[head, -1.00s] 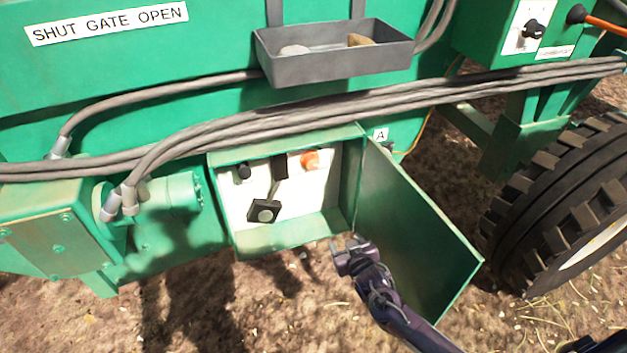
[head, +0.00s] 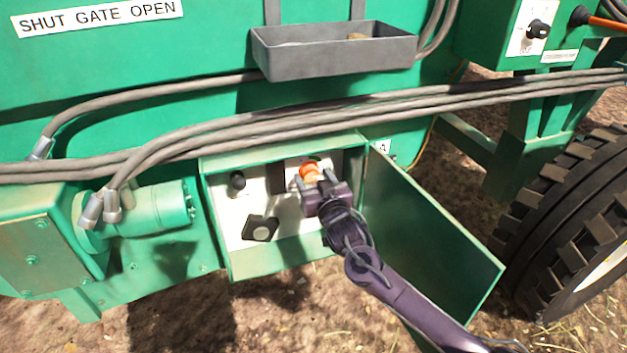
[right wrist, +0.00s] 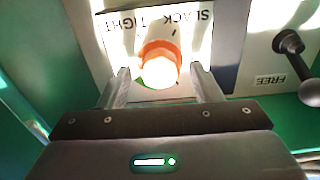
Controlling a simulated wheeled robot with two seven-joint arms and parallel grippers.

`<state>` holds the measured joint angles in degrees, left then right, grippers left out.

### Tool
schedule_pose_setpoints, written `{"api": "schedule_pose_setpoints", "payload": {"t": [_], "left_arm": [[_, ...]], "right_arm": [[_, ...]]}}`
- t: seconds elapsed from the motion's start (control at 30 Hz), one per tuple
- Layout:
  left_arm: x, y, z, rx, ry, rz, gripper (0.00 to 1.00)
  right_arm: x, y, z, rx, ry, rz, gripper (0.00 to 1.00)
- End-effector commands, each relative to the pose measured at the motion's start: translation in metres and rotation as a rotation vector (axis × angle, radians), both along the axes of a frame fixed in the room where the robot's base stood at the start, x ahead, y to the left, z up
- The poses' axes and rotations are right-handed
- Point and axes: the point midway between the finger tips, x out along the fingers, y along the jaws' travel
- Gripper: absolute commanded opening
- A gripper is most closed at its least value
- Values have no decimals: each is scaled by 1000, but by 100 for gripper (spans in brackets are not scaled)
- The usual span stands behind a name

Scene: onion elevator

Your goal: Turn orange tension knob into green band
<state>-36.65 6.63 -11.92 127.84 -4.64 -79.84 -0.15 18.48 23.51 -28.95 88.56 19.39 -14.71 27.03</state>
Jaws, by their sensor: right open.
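The orange tension knob (head: 310,172) sits on the white back panel inside the open green box. In the right wrist view the knob (right wrist: 160,62) has a brightly lit face and a plate marked SLACK and TIGHT (right wrist: 158,22). A bit of the green band (right wrist: 140,82) shows at the knob's edge; the rest is hidden. My right gripper (head: 312,184) is inside the box, open, with its fingers on either side of the knob. Contact between fingers and knob cannot be told. My left gripper is not in view.
A black lever (head: 260,227) and a black knob (head: 237,180) are left in the box. Grey hoses (head: 300,119) cross above it, and a grey tray (head: 335,55) hangs higher.

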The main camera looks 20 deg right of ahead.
Motion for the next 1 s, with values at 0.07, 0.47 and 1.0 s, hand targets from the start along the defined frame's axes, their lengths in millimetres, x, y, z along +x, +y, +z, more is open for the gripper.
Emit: {"api": "schedule_pose_setpoints", "payload": {"t": [0.07,0.47,1.0], "left_arm": [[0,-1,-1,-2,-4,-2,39],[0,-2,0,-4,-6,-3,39],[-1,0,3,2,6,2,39]], "right_arm": [[5,0,0,0,0,0,59],[6,1,0,0,0,0,43],[6,1,1,-43,0,1,14]]}}
